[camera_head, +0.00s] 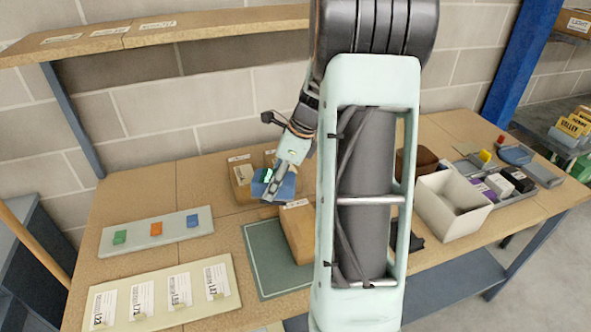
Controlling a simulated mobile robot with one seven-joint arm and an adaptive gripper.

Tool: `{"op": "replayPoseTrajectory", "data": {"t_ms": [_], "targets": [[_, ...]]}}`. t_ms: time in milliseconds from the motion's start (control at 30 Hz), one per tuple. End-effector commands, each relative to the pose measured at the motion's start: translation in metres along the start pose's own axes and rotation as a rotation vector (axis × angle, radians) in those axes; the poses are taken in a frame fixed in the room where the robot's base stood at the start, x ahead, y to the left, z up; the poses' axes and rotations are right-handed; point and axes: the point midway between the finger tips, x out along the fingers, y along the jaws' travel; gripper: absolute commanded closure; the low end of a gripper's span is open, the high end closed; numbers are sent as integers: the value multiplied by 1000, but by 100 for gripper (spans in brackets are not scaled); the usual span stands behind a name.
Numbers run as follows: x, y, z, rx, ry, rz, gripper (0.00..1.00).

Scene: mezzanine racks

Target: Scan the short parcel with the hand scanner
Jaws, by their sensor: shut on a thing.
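My gripper (274,183) points down over the back middle of the table. It is shut on a blue object (287,189), which looks like the hand scanner; the fingers partly cover it. A cardboard parcel (240,190) with a white label stands behind and left of the blue object. Another cardboard parcel (299,231), with a label on top, stands in front, at the right edge of a dark green mat (268,262); my arm hides its right side. I cannot tell for sure which parcel is the short one.
A pale strip (142,237) with green, orange and blue blocks and a label board (138,314) lie at left. A white open bin (433,212) and a grey tray (545,176) stand at right. A wooden shelf (200,27) overhangs the back. A brown object (424,161) sits behind the bin.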

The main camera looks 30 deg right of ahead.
Motion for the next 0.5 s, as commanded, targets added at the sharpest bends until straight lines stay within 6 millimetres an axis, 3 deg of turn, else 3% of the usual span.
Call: {"op": "replayPoseTrajectory", "data": {"t_ms": [200, 500], "targets": [[-28, -29, -27, 378, 0, -161, 84], [-38, -39, -40, 539, 1, -223, 84]]}}
